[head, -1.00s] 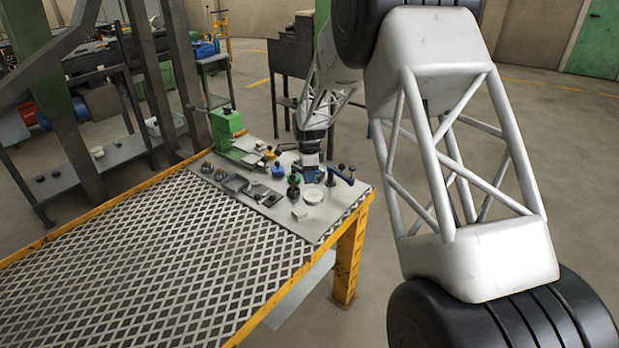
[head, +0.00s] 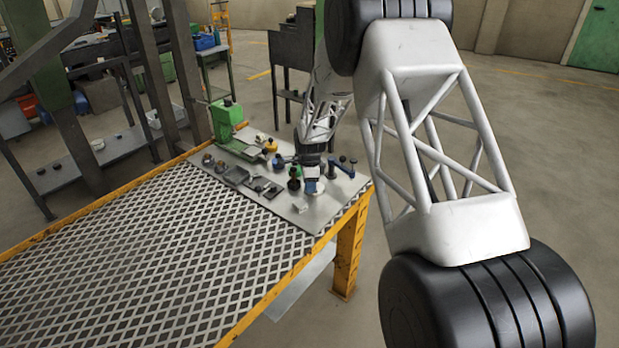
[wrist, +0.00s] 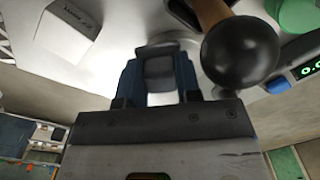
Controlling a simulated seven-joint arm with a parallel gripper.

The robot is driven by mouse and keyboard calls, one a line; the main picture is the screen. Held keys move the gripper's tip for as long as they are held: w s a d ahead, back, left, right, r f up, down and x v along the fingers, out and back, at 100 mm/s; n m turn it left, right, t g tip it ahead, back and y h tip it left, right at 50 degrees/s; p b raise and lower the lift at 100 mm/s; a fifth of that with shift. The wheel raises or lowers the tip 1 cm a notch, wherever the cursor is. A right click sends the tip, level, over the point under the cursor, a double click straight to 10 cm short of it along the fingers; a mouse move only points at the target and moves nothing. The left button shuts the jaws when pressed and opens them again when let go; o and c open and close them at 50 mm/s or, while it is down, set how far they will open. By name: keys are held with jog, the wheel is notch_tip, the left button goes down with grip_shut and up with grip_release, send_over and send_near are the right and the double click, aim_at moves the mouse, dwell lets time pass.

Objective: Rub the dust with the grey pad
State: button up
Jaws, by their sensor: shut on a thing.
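My gripper (head: 312,184) is low over the right end of the table, at a round white disc (head: 318,190). In the wrist view its two blue fingers (wrist: 159,78) are shut on a grey pad (wrist: 159,66). The white disc (wrist: 188,50) lies just beyond and below the pad there. I cannot tell whether the pad touches it. The pad is too small to make out in the head view. I cannot make out any dust; the pad and fingers hide part of the disc.
A dark ball on a wooden handle (wrist: 240,50) stands close right of the fingers in the wrist view, with a green-digit display (wrist: 307,68) beyond. A white box (wrist: 68,27) is at left. Small trays (head: 236,175) and a green machine (head: 227,118) crowd the plate. The mesh tabletop (head: 150,245) is clear.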

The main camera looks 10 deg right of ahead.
jog(key=shift+w+d+r, duration=0.15)
jog(key=shift+w+d, duration=0.45)
jog(key=shift+d, duration=0.1)
jog(key=shift+w+d+f, duration=0.3)
jog(key=shift+w+d, duration=0.3)
jog(key=shift+w, duration=0.05)
jog(key=shift+r, duration=0.2)
jog(key=shift+s+a+f, duration=0.1)
jog(key=shift+s+a, duration=0.1)
jog(key=shift+a, duration=0.05)
jog(key=shift+s+a+r, duration=0.25)
jog(key=shift+s+a, duration=0.35)
jog(key=shift+s, duration=0.1)
jog(key=shift+s+a+f, duration=0.15)
jog(key=shift+s+a, duration=0.1)
jog(key=shift+a, duration=0.05)
jog(key=shift+s+a+r, duration=0.15)
jog(key=shift+a+r, duration=0.05)
jog(key=shift+r, duration=3.75)
